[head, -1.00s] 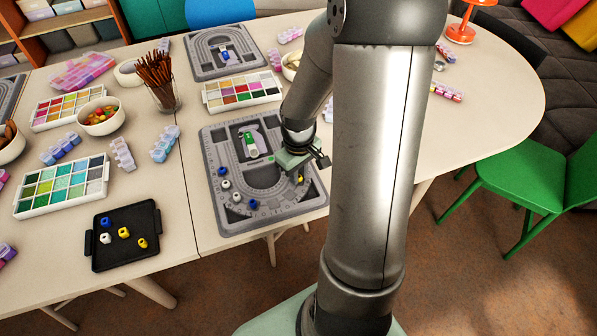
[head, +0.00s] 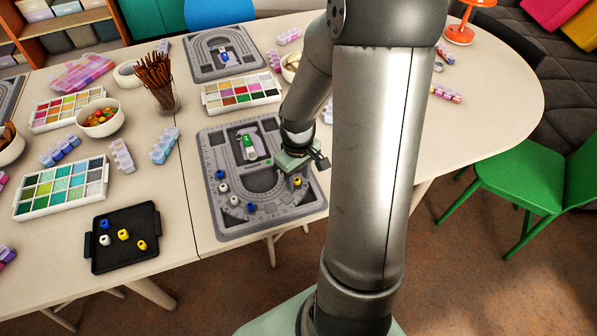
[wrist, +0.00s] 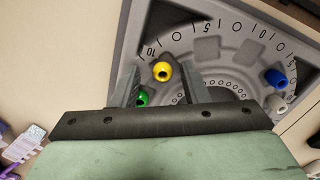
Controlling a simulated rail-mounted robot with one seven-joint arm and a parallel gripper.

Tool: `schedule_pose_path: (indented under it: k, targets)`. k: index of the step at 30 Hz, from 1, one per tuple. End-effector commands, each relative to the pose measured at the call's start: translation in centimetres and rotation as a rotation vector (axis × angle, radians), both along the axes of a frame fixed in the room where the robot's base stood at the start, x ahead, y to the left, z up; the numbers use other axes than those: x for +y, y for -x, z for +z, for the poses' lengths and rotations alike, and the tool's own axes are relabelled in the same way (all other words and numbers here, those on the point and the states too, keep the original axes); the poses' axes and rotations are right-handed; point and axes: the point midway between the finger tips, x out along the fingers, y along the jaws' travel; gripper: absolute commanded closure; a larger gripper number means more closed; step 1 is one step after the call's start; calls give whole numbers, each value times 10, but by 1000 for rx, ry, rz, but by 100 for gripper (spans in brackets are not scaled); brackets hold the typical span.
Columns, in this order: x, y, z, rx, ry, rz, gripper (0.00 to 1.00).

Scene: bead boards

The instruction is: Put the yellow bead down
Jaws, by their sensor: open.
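The yellow bead (head: 297,181) rests on the right arm of the curved groove of the near grey bead board (head: 222,222). In the wrist view the yellow bead (wrist: 162,71) stands upright, hole facing the camera, between my two spread fingers. My gripper (wrist: 161,82) is open, with a gap on each side of the bead; in the head view my gripper (head: 302,167) is just above and behind it. Blue (head: 221,174) and white (head: 224,187) beads follow the groove's left side and bottom.
A black tray (head: 100,262) at lower left holds blue, white and yellow beads. A second board (head: 200,70), bead boxes (head: 240,95), bowls and a glass of brown sticks (head: 165,97) stand around.

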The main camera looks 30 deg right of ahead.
Motion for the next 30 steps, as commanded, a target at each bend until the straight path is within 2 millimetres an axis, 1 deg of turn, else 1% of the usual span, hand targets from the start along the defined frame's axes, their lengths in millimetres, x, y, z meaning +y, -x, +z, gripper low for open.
schedule_pose_path:
  k: [1, 9, 12, 15, 18, 21, 30]
  targets:
    - [-1, -2, 13, -8, 4, -2, 60]
    - [-2, -3, 77, -12, 8, -1, 60]
    - [-2, -4, 96, -13, 7, -1, 60]
    - [-2, -4, 109, -11, 8, 0, 60]
    - [-2, -4, 118, -11, 7, -1, 60]
    - [-2, -3, 121, -11, 6, -1, 60]
    - [-2, -3, 122, -11, 6, -1, 60]
